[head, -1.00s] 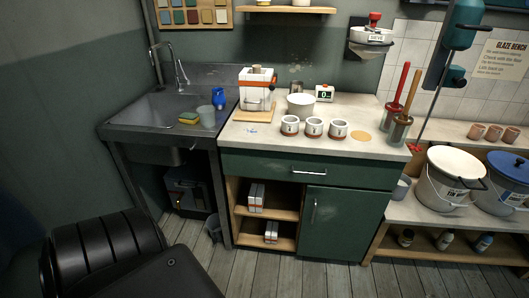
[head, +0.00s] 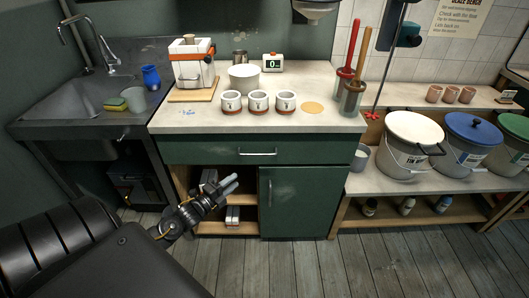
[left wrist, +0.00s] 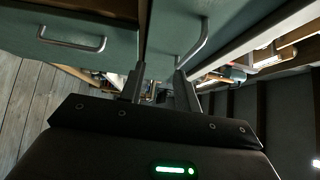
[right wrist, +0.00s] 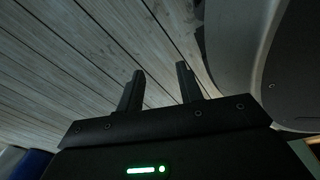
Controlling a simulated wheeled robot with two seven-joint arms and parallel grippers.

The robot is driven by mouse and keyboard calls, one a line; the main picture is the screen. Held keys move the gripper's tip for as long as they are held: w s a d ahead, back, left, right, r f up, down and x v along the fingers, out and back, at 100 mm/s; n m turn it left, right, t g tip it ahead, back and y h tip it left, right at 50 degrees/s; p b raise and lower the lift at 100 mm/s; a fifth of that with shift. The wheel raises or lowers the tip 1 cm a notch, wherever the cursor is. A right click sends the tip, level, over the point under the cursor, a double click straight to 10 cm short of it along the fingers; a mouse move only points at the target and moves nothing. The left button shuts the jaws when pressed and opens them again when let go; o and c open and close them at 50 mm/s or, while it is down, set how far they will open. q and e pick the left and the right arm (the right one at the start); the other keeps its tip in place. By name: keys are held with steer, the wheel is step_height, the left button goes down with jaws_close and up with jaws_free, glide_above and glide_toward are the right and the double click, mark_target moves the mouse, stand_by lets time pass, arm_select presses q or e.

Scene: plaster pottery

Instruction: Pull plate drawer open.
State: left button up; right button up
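The plate drawer (head: 205,151) is the wide green front under the countertop, and it is shut. Its horizontal metal handle (head: 257,153) is at its middle; in the left wrist view the handle (left wrist: 196,46) shows beyond the fingers. My left gripper (head: 232,183) is below and left of that handle, in front of the open shelves, apart from it. The left wrist view shows its fingers (left wrist: 159,92) apart and empty. My right gripper (right wrist: 158,85) is open and empty over the floorboards, out of the head view.
The green door (head: 300,203) under the drawer has an upright handle (head: 270,194). Cups (head: 258,101), a white bowl (head: 244,77) and a boxed mould (head: 192,65) stand on the countertop (head: 300,122). Lidded buckets (head: 413,140) stand right. The floor (head: 330,265) in front is clear.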

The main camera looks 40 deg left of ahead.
arm_select(q)
steer(key=m+t+h, duration=0.1)
steer(key=m, duration=0.1)
glide_toward(256, 154)
steer(key=f, duration=0.1)
steer(key=w, duration=0.3)
steer(key=w+r, duration=0.1)
steer(key=w, duration=0.2)
steer(key=w+d, duration=0.1)
steer(key=w, duration=0.2)
steer(key=shift+w+r+p, duration=0.2)
steer(key=shift+r+p, duration=0.1)
steer(key=shift+p, duration=0.05)
steer(key=shift+w, duration=0.35)
arm_select(e)
steer(key=shift+s+a+r, duration=0.1)
steer(key=shift+a+r, duration=0.05)
steer(key=shift+a, duration=0.25)
steer(key=shift+s, duration=0.1)
arm_select(q)
jaws_close()
arm_select(e)
steer(key=shift+s+d, duration=0.1)
steer(key=shift+s, duration=0.15)
